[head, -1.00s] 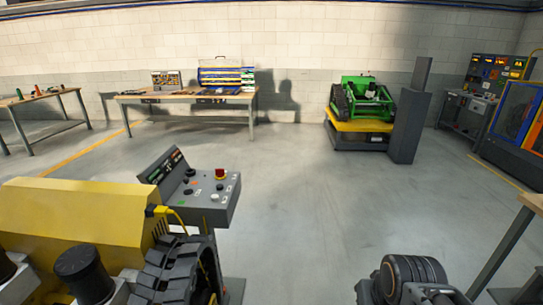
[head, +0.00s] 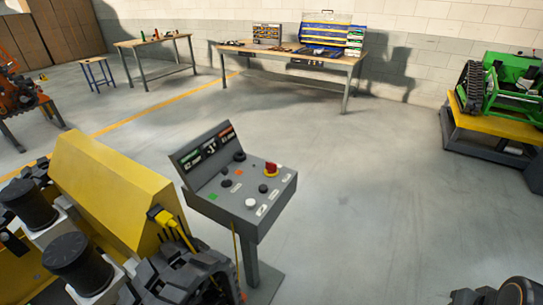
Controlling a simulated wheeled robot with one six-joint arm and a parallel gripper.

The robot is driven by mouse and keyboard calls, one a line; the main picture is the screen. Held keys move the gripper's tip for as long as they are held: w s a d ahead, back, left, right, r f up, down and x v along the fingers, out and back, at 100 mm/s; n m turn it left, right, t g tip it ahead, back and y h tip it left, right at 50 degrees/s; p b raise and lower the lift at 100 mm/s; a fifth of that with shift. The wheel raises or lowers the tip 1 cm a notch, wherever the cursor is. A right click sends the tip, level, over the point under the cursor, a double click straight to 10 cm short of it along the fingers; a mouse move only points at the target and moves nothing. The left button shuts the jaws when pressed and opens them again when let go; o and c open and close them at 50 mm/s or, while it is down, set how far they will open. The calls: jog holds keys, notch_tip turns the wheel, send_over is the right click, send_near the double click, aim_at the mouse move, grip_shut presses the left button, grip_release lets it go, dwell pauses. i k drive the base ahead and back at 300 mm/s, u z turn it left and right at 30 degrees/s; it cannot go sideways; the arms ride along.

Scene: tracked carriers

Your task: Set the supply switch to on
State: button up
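A grey control console (head: 262,222) stands on a post near the middle of the head view. A raised back panel (head: 203,152) shows small displays.
A yellow tracked carrier (head: 115,190) with a yellow plug and cable (head: 162,217) stands close at the console's left. A workbench (head: 290,55) and a smaller table (head: 150,42) stand behind. A green carrier (head: 512,80) sits on a yellow platform at right.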

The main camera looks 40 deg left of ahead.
aim_at(272, 167)
jog(key=u, duration=0.7)
jog(key=i, duration=0.9)
jog(key=u, duration=1.15)
jog(key=i, duration=0.2)
jog(key=u, duration=0.15)
